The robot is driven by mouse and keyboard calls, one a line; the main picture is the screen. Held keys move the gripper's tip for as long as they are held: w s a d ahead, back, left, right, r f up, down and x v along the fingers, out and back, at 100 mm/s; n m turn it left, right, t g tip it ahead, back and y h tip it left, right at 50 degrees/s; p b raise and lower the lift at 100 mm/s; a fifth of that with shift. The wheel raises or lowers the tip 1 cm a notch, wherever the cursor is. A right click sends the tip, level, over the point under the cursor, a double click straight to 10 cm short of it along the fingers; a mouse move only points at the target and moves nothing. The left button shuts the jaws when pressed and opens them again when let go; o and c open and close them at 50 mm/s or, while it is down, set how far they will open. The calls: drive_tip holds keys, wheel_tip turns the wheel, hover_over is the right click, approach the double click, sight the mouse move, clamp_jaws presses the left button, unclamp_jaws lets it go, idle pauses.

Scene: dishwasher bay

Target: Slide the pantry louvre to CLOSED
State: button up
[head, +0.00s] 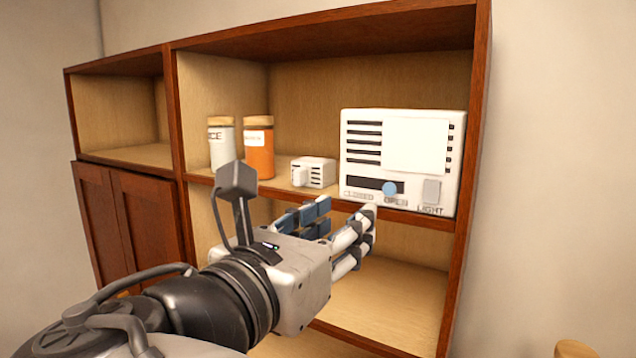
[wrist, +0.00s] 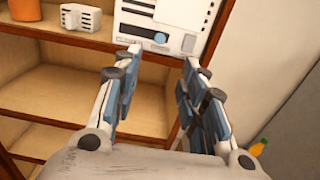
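The pantry louvre is a white slotted box (head: 355,182) on the middle shelf, with a plain white plate over the right part of its slots. Below the slots is a dark track with a round blue knob (head: 390,188) at its right end, above the word OPEN. The word CLOSED is under the track's left end. The wrist view also shows the blue knob (wrist: 160,38). My gripper (head: 345,212) is below and in front of the box, apart from the knob. Its fingers (wrist: 160,55) are spread with nothing between them.
A LIGHT rocker switch (head: 431,191) sits right of the knob. Left of the box stand a small white slotted block (head: 314,172), an orange jar (head: 259,150) and a white jar (head: 221,148). The shelf edge (head: 420,218) runs just below the box.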

sight(388, 188)
drive_tip(key=p+x, duration=0.1)
drive_tip(key=x, duration=1.5)
drive_tip(key=shift+w+d, duration=0.2)
drive_tip(key=shift+w, duration=0.05)
clamp_jaws()
